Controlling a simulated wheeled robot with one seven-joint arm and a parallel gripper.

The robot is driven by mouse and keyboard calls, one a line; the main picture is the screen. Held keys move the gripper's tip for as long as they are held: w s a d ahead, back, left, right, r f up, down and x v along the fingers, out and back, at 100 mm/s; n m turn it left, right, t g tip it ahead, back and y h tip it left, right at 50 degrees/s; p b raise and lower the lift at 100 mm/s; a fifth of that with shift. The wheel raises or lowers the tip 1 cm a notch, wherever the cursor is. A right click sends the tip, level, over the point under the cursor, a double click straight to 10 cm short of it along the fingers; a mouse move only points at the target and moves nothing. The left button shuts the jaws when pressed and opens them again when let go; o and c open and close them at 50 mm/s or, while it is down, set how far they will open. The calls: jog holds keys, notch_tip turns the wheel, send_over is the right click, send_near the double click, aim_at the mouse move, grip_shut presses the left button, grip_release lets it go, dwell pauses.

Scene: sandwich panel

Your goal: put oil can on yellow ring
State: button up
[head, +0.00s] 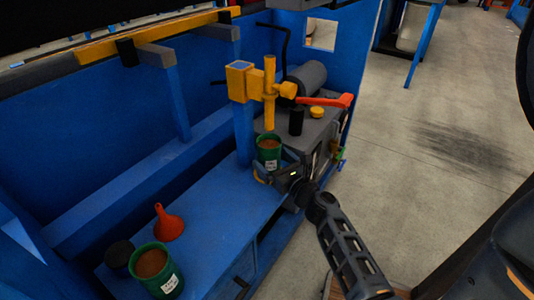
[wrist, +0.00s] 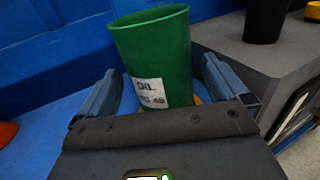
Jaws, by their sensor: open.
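A green oil can (head: 268,152) with brown contents stands at the far end of the blue bench, below the yellow tap. In the wrist view the same can (wrist: 155,55) shows a white label reading "OIL". My gripper (head: 276,170) is open, with one finger on each side of this can; gaps show between the can and both fingers in the wrist view. A bit of yellow, likely the yellow ring (wrist: 197,100), shows at the can's lower right. The rest of it and the can's base are hidden behind my gripper. A second green can (head: 152,268) stands at the near end.
A red-orange funnel (head: 168,222) and a dark round container (head: 119,254) are near the second can. A grey block (head: 320,132) beside the gripper bears a black cylinder (head: 296,121) and a yellow cap (head: 316,112). The yellow tap (head: 268,92) overhangs the can. The bench middle is clear.

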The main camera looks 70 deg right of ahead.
jog(key=v, duration=0.7)
jog(key=shift+s+p, duration=0.25)
jog(key=shift+p, duration=0.05)
jog(key=shift+a, duration=0.15)
jog(key=shift+c, duration=0.2)
dwell(0.6)
